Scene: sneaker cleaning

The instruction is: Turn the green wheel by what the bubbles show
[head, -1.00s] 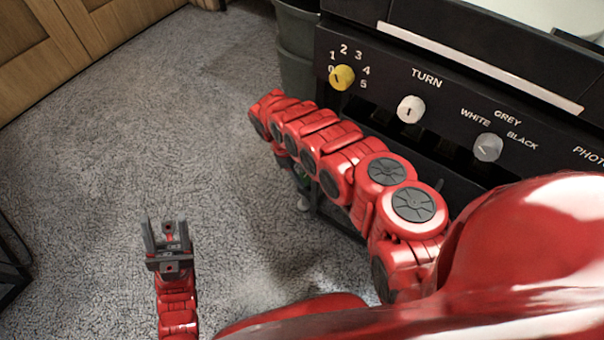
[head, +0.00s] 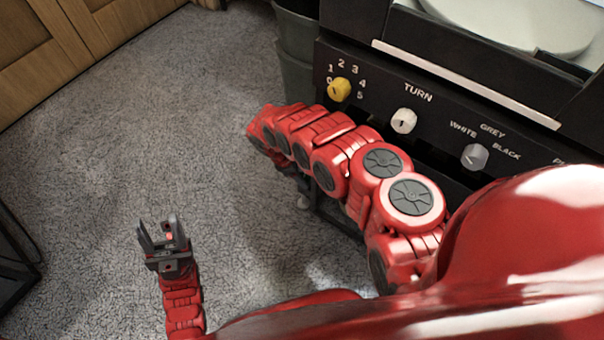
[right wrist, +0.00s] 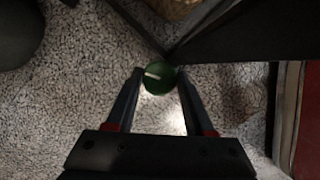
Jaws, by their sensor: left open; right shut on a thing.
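The green wheel (right wrist: 159,79) shows in the right wrist view, round with a pale mark on its face. My right gripper (right wrist: 160,82) has its two fingers on either side of the wheel and is shut on it. In the head view the wheel and the right gripper's fingers are hidden behind my red right arm. My left gripper (head: 163,237) is open and empty over the carpet at the lower left of the head view. No bubbles can be made out in either view.
A black machine carries a yellow knob (head: 339,90) by numbers, a white knob (head: 404,121) labelled TURN, and a grey knob (head: 475,156) by WHITE, GREY and BLACK. A dark bin (head: 297,75) stands beside it. Grey carpet (head: 120,130) is clear on the left.

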